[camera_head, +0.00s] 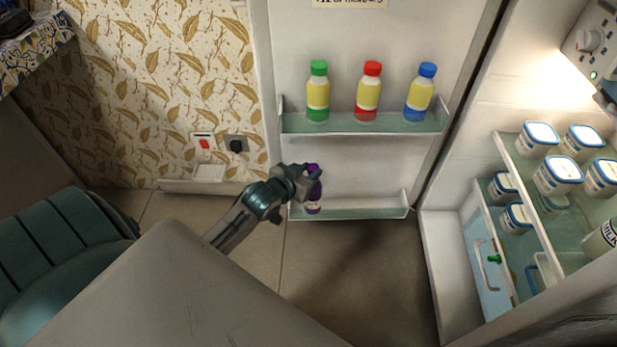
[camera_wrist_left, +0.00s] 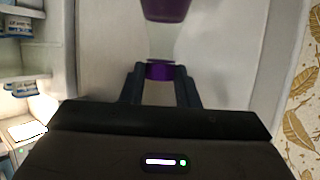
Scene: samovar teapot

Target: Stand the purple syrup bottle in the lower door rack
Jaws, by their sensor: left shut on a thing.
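The purple syrup bottle (camera_head: 314,207) is upright at the left end of the lower door rack (camera_head: 365,211) in the head view. My left gripper (camera_head: 309,180) is shut on the bottle near its purple cap and covers part of it. In the left wrist view the purple neck (camera_wrist_left: 159,71) sits between the two dark fingers of my left gripper (camera_wrist_left: 160,84). Whether the bottle's base rests on the rack floor is hard to tell. My right gripper is not in view.
The upper door rack (camera_head: 350,123) holds a green-capped bottle (camera_head: 318,92), a red-capped bottle (camera_head: 368,92) and a blue-capped bottle (camera_head: 420,92). The lower rack is free to the right of the purple bottle. Fridge shelves with several white tubs (camera_head: 558,175) stand at right.

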